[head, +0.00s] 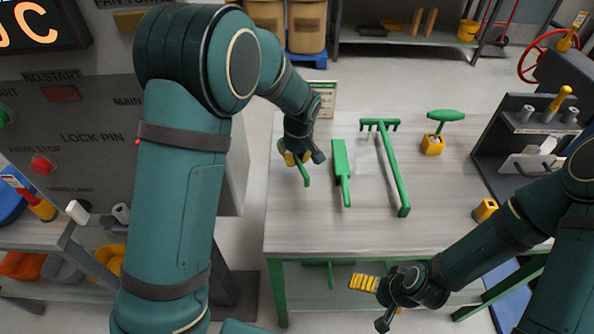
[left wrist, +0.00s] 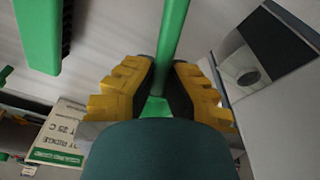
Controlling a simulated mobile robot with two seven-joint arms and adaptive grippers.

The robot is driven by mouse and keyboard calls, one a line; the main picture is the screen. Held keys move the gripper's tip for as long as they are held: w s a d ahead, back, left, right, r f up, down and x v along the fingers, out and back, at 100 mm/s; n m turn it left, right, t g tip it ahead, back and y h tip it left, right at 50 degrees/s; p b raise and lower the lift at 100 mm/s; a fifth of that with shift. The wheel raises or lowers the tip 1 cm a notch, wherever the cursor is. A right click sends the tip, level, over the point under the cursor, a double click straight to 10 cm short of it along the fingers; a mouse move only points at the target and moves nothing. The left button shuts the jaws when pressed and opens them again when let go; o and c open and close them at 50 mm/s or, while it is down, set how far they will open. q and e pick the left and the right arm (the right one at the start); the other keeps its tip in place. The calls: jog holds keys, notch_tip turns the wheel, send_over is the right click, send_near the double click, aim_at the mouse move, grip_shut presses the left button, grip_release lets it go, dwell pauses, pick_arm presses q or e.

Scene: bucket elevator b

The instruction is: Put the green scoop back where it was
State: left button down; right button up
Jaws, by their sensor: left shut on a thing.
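My left gripper (head: 292,158) is shut on a green handle, taken to be the green scoop (head: 304,172), at the left edge of the table. The arm and fingers hide most of it. In the left wrist view the scoop's green handle (left wrist: 174,40) runs up between the two yellow fingers (left wrist: 161,88). My right gripper (head: 365,283) is in front of the table's front edge with nothing seen in it. Its fingers are too small to tell if open or shut.
A green brush (head: 341,168), a green rake (head: 391,165) and a yellow block with a green handle (head: 433,144) are on the table (head: 320,230). The table's front left is clear.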

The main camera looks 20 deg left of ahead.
aim_at(299, 162)
pick_arm(q)
jog(key=shift+w+f+b, duration=0.1)
jog(key=shift+f+b, duration=0.3)
jog(key=shift+f, duration=2.35)
jog(key=c, duration=1.1)
grip_release()
jog(key=shift+f, duration=0.1)
jog(key=shift+c, duration=0.2)
jog(key=shift+r, duration=0.3)
jog(key=r, duration=0.4)
jog(key=s+r+p, duration=0.1)
jog(key=r, duration=0.2)
jog(key=d+r+p, duration=0.1)
jog(key=r, duration=0.3)
jog(key=shift+s+r, duration=0.3)
jog(key=shift+s, duration=0.05)
